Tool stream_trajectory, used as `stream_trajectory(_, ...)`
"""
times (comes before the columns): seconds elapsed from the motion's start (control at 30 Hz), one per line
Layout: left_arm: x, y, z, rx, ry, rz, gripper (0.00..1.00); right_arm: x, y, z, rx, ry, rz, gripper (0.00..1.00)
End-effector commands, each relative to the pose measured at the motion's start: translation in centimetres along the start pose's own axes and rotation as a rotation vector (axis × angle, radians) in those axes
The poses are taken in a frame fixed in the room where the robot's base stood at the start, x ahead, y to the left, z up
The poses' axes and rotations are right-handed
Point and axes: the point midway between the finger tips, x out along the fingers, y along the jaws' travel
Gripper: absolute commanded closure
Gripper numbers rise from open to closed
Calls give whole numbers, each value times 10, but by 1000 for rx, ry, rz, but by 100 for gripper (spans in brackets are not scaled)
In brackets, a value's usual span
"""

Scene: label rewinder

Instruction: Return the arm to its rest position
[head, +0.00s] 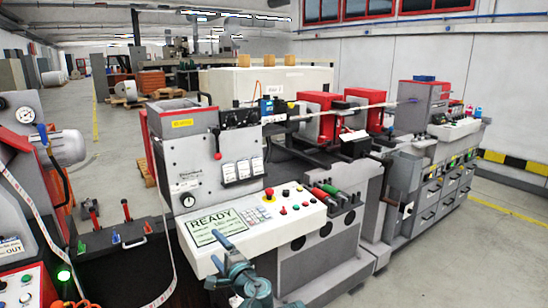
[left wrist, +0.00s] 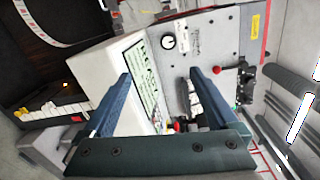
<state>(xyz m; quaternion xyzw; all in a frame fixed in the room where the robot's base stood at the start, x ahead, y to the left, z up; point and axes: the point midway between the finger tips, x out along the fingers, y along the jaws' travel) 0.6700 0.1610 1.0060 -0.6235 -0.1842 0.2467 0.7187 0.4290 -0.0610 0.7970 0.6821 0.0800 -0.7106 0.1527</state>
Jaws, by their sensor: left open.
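My left gripper (head: 218,250) is in the lower middle of the head view, in front of the label rewinder's control panel (head: 290,222). Its two blue-grey fingers are apart with nothing between them. In the left wrist view the open gripper (left wrist: 160,80) shows with its fingers spread before the panel. The display (head: 209,226) reads READY; its lower part is close to the gripper in the picture. I cannot tell whether the gripper touches the panel. My right gripper is in neither view.
The rewinder's grey housing (head: 178,150) stands behind the panel, with a red-knobbed lever (head: 216,143). A black unit with red-topped levers (head: 118,245) is at the left, with a white label web (head: 38,212) beside it. Open floor (head: 470,250) lies at the right.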

Motion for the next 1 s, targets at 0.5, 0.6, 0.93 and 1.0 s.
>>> stream_trajectory(0.5,5,80,55,-265,-162,335,6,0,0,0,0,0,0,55)
stream_trajectory(0.6,0,108,69,-354,-220,457,6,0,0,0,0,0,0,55)
stream_trajectory(0.93,-64,205,93,-706,-447,1003,6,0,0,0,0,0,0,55)
stream_trajectory(1.0,-77,213,92,-751,-474,1085,6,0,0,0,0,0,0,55)
